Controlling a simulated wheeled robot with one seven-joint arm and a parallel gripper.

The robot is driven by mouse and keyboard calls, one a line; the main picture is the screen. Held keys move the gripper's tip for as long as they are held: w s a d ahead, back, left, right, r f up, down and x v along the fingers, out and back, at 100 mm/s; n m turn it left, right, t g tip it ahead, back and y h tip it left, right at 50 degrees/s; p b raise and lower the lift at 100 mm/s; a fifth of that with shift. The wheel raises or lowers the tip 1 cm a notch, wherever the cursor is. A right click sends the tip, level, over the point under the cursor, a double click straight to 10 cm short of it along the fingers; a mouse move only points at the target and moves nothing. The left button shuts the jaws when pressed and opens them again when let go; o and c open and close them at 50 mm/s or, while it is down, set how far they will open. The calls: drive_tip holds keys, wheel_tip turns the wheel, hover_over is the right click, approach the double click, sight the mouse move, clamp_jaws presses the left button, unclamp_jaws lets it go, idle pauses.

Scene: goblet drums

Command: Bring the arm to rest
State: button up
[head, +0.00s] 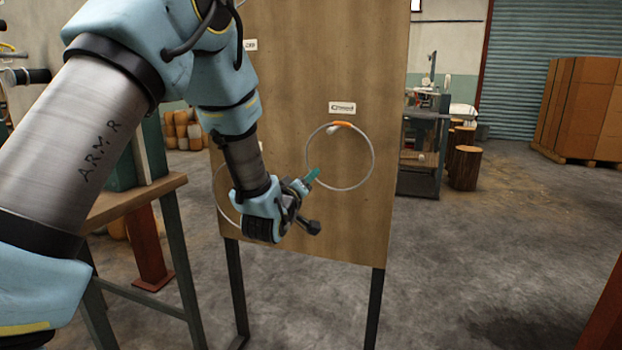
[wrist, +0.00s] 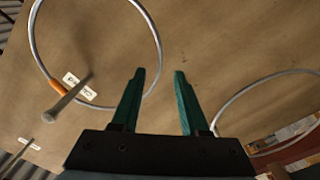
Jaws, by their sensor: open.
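My gripper (head: 314,201) is in front of the wooden board, near the lower left of a hanging ring. My arm reaches in from the left of the head view and bends down to the gripper. I cannot tell how far the fingertips are from the board.
The board (head: 300,60) stands on dark legs. A metal ring with an orange band (head: 373,160) hangs on it under a label. Another ring (head: 224,205) is partly behind my arm. A wooden bench (head: 135,197) stands at left.

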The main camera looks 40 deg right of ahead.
drive_tip(key=v, duration=0.8)
drive_tip(key=shift+b, duration=0.4)
